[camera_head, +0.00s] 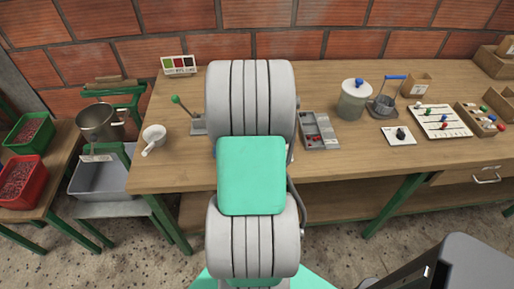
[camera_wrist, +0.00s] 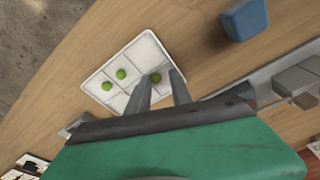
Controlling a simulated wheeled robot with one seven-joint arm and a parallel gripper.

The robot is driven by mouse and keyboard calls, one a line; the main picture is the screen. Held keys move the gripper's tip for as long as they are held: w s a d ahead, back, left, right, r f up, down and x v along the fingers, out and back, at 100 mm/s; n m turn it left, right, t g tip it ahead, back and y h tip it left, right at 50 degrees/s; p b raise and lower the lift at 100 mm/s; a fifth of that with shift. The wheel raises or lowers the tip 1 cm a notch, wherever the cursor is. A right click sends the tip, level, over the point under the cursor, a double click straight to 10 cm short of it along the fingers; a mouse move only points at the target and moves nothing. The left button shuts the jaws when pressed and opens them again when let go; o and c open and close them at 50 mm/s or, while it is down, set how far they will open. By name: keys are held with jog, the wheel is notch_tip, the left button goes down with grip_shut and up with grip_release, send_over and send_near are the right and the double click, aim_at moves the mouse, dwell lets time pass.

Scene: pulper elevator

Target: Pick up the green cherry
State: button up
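Three green cherries lie in a white divided tray (camera_wrist: 147,45) in the wrist view. One green cherry (camera_wrist: 121,74) and another green cherry (camera_wrist: 107,86) are left of my fingers. The third green cherry (camera_wrist: 155,78) shows in the gap between the fingertips. My gripper (camera_wrist: 161,76) is open, its two grey fingers apart, reaching over the tray's near side. I cannot tell how far above the cherry the fingertips are. In the head view my arm hides the gripper, the white tray and these cherries.
A blue block (camera_wrist: 244,19) stands right of the tray. A lidded jar (camera_head: 353,101) stands farther right. Bare wooden table (camera_head: 185,176) shows near the front edge.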

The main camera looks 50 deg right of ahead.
jog(key=shift+s+a+f, duration=0.2)
jog(key=shift+s+f, duration=0.1)
jog(key=shift+f, duration=0.05)
grip_shut()
